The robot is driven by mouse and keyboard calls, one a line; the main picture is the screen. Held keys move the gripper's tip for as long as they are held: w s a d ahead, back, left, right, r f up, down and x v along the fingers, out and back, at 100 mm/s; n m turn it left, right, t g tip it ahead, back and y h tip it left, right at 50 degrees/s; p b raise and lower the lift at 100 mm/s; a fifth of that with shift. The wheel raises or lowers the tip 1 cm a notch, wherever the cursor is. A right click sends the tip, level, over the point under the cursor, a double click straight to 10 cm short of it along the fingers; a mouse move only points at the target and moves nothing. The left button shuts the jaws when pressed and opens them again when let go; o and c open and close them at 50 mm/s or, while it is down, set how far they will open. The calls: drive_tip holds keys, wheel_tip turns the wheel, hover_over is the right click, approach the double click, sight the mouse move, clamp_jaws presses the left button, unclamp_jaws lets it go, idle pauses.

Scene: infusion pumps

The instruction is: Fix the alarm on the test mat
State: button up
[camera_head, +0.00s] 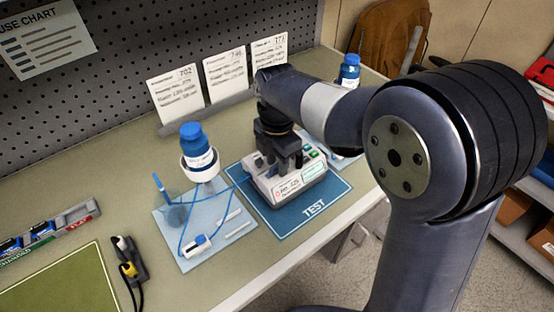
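A blue test mat (314,207) marked TEST lies at the table's front edge. A white and grey infusion pump (283,193) sits on it, with a small label and a pale green screen on its front and green and red parts on top. My gripper (279,166) points down directly over the pump and hides much of its top. Its dark fingers are at or just above the pump. I cannot tell whether they touch it or how far apart they are. The alarm's state is too small to read.
Three cards (226,77) stand behind. Another blue-capped bottle (349,71) stands back right. A battery rack (48,233), green mat (62,287) and cable connectors (129,260) lie left.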

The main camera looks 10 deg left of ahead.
clamp_jaws()
idle(0.4)
drive_tip(key=shift+m, duration=0.4)
drive_tip(key=m+p, duration=0.1)
drive_tip(key=m, duration=0.2)
drive_tip(key=shift+m, duration=0.4)
drive_tip(key=m+p, duration=0.1)
drive_tip(key=m, duration=0.3)
drive_tip(key=m+p, duration=0.1)
drive_tip(key=m, duration=0.4)
drive_tip(key=shift+w, duration=0.1)
drive_tip(key=shift+m, duration=2.2)
